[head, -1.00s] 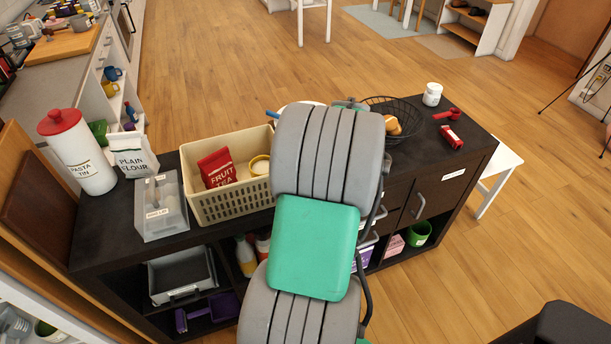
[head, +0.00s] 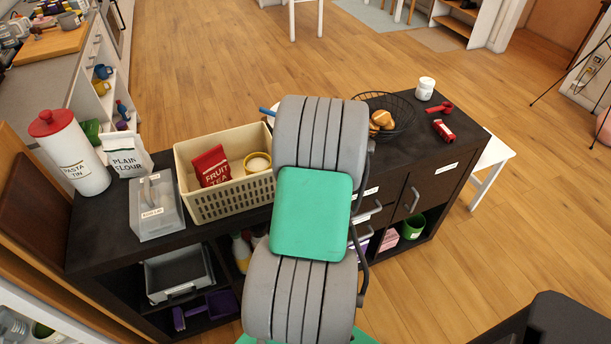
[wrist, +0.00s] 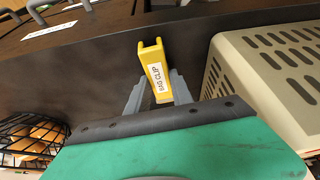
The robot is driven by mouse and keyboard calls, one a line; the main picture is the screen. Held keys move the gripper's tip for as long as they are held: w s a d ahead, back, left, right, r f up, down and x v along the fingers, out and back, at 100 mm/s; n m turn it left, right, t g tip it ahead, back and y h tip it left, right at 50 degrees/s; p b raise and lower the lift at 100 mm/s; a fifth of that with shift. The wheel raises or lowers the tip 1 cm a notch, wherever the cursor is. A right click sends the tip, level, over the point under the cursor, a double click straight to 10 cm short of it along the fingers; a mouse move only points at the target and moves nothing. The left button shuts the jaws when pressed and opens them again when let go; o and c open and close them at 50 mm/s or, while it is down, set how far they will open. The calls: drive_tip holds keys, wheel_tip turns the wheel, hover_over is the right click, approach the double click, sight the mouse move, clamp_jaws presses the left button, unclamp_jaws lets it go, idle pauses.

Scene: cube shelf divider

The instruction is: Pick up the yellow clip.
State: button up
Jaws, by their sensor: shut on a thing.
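The yellow clip (wrist: 154,67) shows in the wrist view, with a white label reading "BIG CLIP" on it. My gripper (wrist: 156,92) is shut on the clip, with its grey fingers on either side of it. The clip sticks out past the fingertips over the dark top of the shelf unit. I cannot tell whether it touches that surface. In the head view my own arm hides the clip and the gripper.
A cream basket (head: 222,206) holding a red fruit tea packet (head: 211,167) is close beside the gripper; its wall shows in the wrist view (wrist: 262,80). A black wire bowl (head: 398,108) stands on the other side.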

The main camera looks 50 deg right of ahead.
clamp_jaws()
